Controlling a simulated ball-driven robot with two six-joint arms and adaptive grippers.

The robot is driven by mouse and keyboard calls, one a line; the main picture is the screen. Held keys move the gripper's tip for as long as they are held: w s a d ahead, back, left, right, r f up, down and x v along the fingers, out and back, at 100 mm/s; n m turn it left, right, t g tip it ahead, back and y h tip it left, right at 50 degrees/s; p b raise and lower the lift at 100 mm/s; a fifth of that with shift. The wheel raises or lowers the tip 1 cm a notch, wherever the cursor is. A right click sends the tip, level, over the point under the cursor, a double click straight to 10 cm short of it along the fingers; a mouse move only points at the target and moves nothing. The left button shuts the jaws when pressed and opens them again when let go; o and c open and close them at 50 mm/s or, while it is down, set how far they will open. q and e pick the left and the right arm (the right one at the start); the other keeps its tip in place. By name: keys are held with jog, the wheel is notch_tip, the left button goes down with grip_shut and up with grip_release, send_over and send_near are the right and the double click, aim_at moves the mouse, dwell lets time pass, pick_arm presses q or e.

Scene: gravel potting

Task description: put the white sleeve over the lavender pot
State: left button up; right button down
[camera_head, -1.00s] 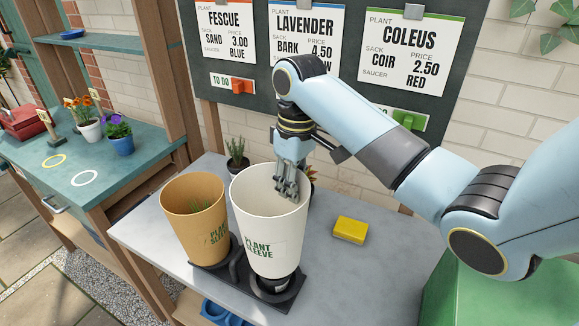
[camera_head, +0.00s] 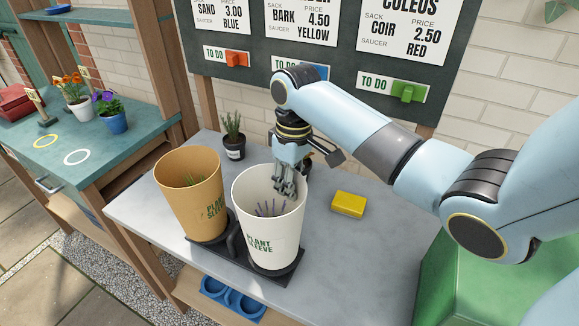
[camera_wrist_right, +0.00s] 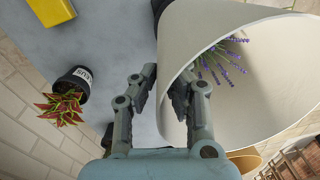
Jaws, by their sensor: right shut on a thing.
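The white sleeve (camera_head: 258,222) stands upright in the head view, at the front of a black tray. Purple lavender flowers (camera_head: 270,208) show inside its mouth, and in the wrist view the lavender (camera_wrist_right: 222,60) is also inside the sleeve. The sleeve surrounds the plant, and its pot is hidden. My right gripper (camera_head: 285,190) is shut on the sleeve's far rim, with the wall between the fingers, as the wrist view (camera_wrist_right: 163,95) shows. The sleeve's lower end is down at the tray. My left gripper is out of view.
A tan sleeve (camera_head: 190,200) with a green plant inside stands left of the white one on the black tray (camera_head: 290,272). A yellow sponge (camera_head: 348,203) lies to the right. A potted plant (camera_head: 233,135) stands behind; a red-leaved plant (camera_wrist_right: 65,100) shows in the wrist view.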

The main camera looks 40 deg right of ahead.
jog(key=c, duration=1.4)
grip_release()
jog(key=r, duration=0.7)
jog(key=shift+d+r, duration=0.25)
